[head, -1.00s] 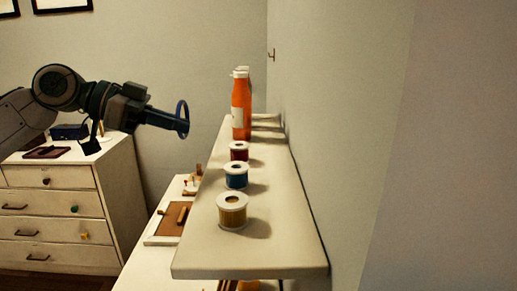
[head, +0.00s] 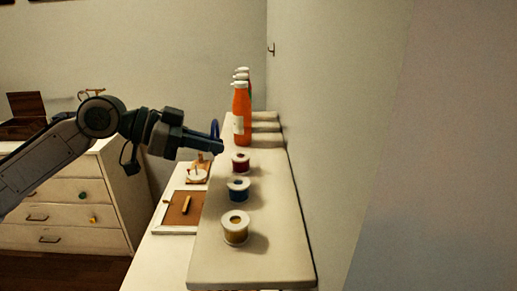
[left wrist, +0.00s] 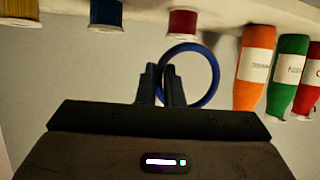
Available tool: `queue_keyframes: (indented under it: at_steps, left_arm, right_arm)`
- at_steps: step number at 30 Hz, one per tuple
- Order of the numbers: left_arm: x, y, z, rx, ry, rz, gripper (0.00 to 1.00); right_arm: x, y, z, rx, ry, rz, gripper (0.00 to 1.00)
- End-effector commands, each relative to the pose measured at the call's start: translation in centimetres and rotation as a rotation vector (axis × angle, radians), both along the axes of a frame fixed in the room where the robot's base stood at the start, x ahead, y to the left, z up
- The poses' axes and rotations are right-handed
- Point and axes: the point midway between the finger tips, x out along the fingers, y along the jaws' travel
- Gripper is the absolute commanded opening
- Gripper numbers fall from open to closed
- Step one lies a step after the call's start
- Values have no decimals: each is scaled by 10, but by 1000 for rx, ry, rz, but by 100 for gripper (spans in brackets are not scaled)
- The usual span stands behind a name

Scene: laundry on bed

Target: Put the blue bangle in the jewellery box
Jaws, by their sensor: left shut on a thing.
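The blue bangle (head: 215,127) is held upright at the tip of my left gripper (head: 217,146), beside the far part of the shelf. In the left wrist view the bangle (left wrist: 216,82) is a thin ring, and the shut fingers (left wrist: 162,80) grip its left side. A dark brown box with a raised lid (head: 27,106) stands on the dresser at the left edge; it may be the jewellery box, but its inside is hidden. My right gripper is not in view.
The shelf (head: 265,265) carries yellow (head: 235,230), blue (head: 238,190) and red (head: 241,163) spools and an orange bottle (head: 241,118), with more bottles behind. A framed board (head: 180,212) lies on the lower white surface. The dresser (head: 60,190) stands left, behind my arm.

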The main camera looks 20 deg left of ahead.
Motion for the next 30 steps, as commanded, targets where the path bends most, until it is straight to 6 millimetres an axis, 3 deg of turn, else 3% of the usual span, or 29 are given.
queue_keyframes:
  at_steps: [1,6,30]
  left_arm:
    - [1,-5,6,-7,-1,-4,0]
    - [7,-18,7,-9,-3,3,0]
    - [33,-83,-5,-5,-3,4,0]
  right_arm:
    - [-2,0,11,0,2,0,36]
    - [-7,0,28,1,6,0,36]
    - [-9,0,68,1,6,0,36]
